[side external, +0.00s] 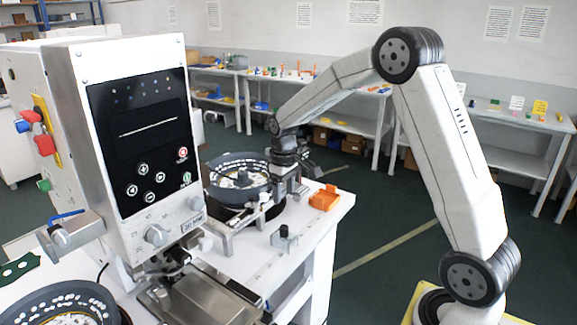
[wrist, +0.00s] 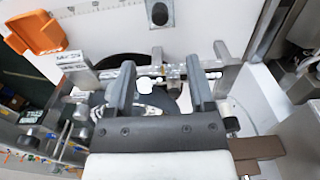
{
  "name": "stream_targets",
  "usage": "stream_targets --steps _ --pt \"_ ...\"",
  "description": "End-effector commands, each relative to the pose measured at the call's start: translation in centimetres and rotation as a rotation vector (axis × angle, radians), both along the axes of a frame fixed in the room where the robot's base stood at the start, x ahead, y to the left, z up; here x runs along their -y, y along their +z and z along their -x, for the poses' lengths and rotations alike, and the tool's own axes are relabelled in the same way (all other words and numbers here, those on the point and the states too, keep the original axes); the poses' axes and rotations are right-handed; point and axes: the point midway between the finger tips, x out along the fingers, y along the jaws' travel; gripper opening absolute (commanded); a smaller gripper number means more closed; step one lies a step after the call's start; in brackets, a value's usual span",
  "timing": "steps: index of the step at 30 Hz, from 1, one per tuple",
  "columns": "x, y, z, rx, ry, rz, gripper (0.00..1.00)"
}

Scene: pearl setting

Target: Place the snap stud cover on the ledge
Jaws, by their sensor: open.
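My gripper (side external: 290,172) is over the far end of the white bench, beside the round bowl feeder (side external: 240,178). In the wrist view my gripper (wrist: 160,66) has its two dark fingers wide apart, with nothing clearly held between them. A metal rail (wrist: 150,72) runs across just past the fingertips. Small white pieces lie in the dark bowl, partly hidden below the fingers; I cannot tell whether one is the snap stud cover. I cannot tell which surface is the ledge.
An orange open bin (side external: 325,198) stands on the bench at the right, also in the wrist view (wrist: 38,34). A metal block with a dark knob (side external: 284,237) stands nearer. A tall control box (side external: 140,130) rises at the left. A second bowl (side external: 60,302) is front left.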

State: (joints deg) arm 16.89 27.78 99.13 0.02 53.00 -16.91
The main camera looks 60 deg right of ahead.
Motion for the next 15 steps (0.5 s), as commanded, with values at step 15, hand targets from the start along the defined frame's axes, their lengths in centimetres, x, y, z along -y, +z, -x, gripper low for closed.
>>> stream_targets --steps 15 --pt "-3.5 -0.4 2.4 0.042 0.004 0.01 0.69"
